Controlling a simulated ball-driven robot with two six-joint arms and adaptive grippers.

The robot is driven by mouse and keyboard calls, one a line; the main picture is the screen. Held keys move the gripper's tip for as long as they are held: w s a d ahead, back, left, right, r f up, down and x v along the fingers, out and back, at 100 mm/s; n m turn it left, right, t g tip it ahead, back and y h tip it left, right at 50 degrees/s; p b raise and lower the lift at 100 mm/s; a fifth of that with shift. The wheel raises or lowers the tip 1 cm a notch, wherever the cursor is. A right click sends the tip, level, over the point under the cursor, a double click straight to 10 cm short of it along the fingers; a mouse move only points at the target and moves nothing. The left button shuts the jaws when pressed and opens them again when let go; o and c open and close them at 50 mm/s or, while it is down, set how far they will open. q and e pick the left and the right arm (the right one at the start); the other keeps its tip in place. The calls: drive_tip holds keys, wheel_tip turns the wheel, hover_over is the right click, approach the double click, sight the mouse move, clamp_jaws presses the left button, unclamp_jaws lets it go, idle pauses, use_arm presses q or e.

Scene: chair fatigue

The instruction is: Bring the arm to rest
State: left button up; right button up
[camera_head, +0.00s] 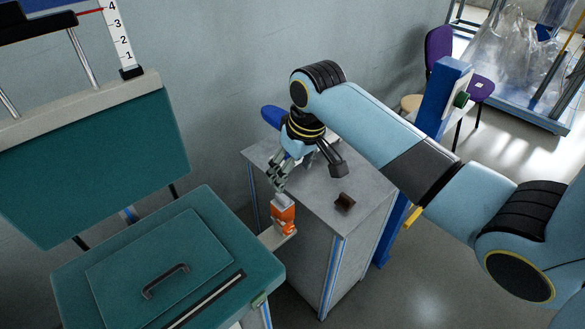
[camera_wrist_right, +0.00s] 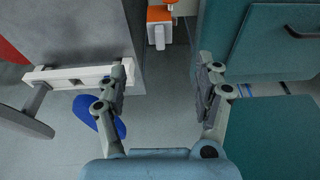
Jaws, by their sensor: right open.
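My right arm reaches in from the right in the head view. Its gripper (camera_head: 308,173) is open, with its two fingers spread above the left part of a grey cabinet top (camera_head: 365,190). Nothing shows between the fingers. In the right wrist view the same gripper (camera_wrist_right: 160,76) is open, and floor shows between its fingertips. My left gripper is in neither view.
A blue post (camera_head: 437,98) stands behind my arm.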

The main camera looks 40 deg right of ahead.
idle(0.4)
drive_tip(key=s+f+g+b, duration=0.1)
drive_tip(key=s+f+b, duration=0.2)
drive_tip(key=s+f, duration=0.55)
drive_tip(key=s+f+g+b, duration=0.2)
drive_tip(key=s+f+b, duration=0.25)
drive_tip(key=f, duration=0.75)
drive_tip(key=s+f+g+b, duration=0.1)
drive_tip(key=s+f+b, duration=0.2)
drive_tip(key=s+f, duration=0.55)
drive_tip(key=s+f+t+h+b, duration=0.1)
drive_tip(key=s+f+b, duration=0.4)
drive_tip(key=s+f, duration=1.5)
drive_tip(key=shift+s+f+t, duration=0.2)
drive_tip(key=shift+s+t, duration=0.3)
drive_tip(key=shift+s, duration=0.3)
